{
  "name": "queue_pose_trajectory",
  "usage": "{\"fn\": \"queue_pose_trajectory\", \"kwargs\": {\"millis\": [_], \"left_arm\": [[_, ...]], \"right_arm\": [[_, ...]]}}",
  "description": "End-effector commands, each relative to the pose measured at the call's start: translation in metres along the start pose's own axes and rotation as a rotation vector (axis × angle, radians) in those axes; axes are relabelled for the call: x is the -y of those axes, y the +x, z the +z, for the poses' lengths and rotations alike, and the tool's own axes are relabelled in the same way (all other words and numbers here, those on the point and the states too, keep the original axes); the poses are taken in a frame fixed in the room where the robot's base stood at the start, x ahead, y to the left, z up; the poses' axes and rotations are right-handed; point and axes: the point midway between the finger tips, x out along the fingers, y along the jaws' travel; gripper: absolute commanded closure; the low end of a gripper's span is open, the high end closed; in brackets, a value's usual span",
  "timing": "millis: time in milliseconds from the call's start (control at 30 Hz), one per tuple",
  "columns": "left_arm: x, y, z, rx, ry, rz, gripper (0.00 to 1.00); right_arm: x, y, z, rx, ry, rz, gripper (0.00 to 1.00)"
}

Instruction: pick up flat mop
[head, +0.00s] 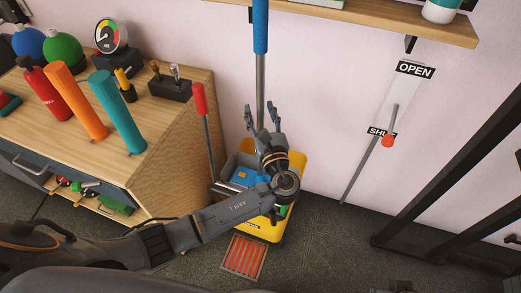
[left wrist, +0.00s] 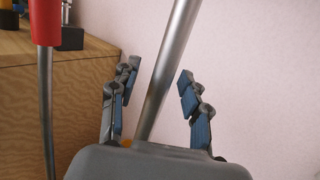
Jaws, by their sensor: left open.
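The flat mop (head: 260,78) stands upright, with a blue grip at the top and a grey metal pole running down towards the yellow bucket (head: 293,172). My arm hides its lower end, so I cannot tell how its head rests. My left gripper (head: 262,112) is open at the pole, above the bucket. In the left wrist view the mop pole (left wrist: 168,75) passes, slanted, between the two open fingers (left wrist: 157,92). The fingers appear apart from it. My right gripper cannot be made out.
A red-handled tool (head: 200,105) stands close left of the mop. The wooden cabinet (head: 165,130) at left bears bottles, a gauge and other items. A wall shelf (head: 400,22) is above right, with a slanted rod (head: 370,155) below it. A red-slatted grate (head: 243,258) lies before the bucket.

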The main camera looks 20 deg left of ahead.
Motion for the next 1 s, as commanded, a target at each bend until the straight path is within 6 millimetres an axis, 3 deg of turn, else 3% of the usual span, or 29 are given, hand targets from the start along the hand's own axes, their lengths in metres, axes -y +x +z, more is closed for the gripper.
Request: {"fn": "queue_pose_trajectory", "kwargs": {"millis": [100, 333, 800, 1000], "left_arm": [[0.0, 0.0, 0.0, 0.0, 0.0, 0.0, 0.53], [0.0, 0.0, 0.0, 0.0, 0.0, 0.0, 1.0], [0.0, 0.0, 0.003, 0.004, -0.003, 0.0, 1.0], [0.0, 0.002, 0.017, 0.005, -0.004, 0.0, 1.0]], "right_arm": [[0.0, 0.0, 0.0, 0.0, 0.0, 0.0, 1.0], [0.0, 0.0, 0.0, 0.0, 0.0, 0.0, 1.0], [0.0, -0.001, 0.0, -0.001, 0.0, 0.0, 1.0], [0.0, -0.006, -0.002, -0.001, 0.0, 0.0, 1.0]]}}
